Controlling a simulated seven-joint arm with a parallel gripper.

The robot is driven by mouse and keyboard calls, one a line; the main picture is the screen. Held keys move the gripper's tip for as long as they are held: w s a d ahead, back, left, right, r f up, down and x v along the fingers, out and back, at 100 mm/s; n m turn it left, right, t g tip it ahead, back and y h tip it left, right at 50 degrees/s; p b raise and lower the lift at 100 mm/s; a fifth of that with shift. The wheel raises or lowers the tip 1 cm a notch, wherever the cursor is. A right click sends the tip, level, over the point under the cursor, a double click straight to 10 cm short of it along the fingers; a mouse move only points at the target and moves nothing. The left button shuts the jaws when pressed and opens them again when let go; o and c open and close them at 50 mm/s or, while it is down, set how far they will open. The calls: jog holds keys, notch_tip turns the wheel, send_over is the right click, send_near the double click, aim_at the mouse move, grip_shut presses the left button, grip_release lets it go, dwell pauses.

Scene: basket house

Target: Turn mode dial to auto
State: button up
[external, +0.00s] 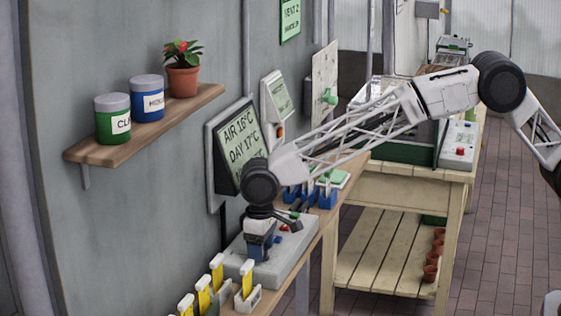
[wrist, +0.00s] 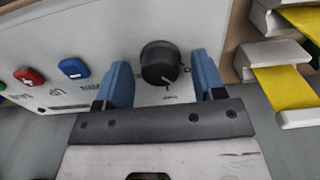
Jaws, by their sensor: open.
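The mode dial, a round black knob (wrist: 160,64), stands on a pale control box in the wrist view. A thin mark shows at its lower edge, but the lettering around it is too small to read. My gripper (wrist: 163,80) is open, with one blue finger on each side of the knob and a gap visible at both sides. In the external view my gripper (external: 262,250) points down over the grey control box (external: 285,262). There the dial is hidden by my gripper.
A red button (wrist: 29,76) and a blue button (wrist: 73,68) sit on the same panel. Yellow tags in white holders (external: 247,280) stand close beside the box. A wall display (external: 235,145) hangs behind my arm. A shelf (external: 145,122) with pots juts out at upper left.

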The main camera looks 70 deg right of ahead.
jog(key=c, duration=0.9)
jog(key=shift+r+n, duration=0.1)
jog(key=shift+n, duration=2.2)
jog(key=o, duration=0.9)
